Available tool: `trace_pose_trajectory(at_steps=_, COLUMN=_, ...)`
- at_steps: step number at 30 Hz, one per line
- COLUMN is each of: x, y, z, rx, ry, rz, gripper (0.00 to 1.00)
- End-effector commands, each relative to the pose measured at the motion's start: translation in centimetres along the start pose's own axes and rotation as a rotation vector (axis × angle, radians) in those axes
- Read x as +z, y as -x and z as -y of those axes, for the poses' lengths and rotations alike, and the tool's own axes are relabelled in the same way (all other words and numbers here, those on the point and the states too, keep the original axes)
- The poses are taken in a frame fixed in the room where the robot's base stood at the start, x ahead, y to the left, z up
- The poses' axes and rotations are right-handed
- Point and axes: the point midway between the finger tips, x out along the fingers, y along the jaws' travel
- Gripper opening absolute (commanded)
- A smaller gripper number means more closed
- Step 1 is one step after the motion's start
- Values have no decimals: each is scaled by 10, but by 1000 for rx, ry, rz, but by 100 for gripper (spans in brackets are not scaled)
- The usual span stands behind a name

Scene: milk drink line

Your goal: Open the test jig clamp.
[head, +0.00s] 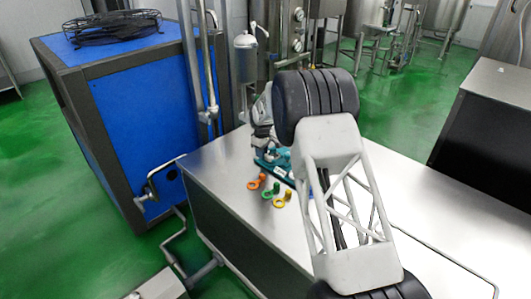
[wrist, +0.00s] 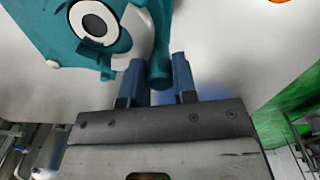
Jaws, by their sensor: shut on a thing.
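The test jig (wrist: 55,30) is teal and fills the upper left of the wrist view, with a white round part and a black ring on it. Its clamp handle (wrist: 158,72) is a teal bar that sticks out towards me. My gripper (wrist: 160,82) has its two blue fingers on either side of this handle and is shut on it. In the head view the jig (head: 271,161) stands on the steel table, partly hidden by my arm. The fingertips cannot be made out in the head view.
Orange (head: 257,182), green (head: 270,191) and yellow (head: 282,199) ring-and-peg pieces lie on the steel table (head: 225,170) in front of the jig. A blue cabinet (head: 140,95) stands to the left. Steel pipes (head: 202,70) rise behind the table. The table's right side is bare.

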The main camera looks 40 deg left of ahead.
Motion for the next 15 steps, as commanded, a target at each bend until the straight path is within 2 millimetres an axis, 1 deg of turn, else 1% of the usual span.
trace_pose_trajectory(at_steps=5, x=-13, y=0, z=2, rx=0, ry=-165, rz=0, gripper=0)
trace_pose_trajectory(at_steps=15, x=-35, y=0, z=-2, rx=0, ry=-488, rz=-1, gripper=0)
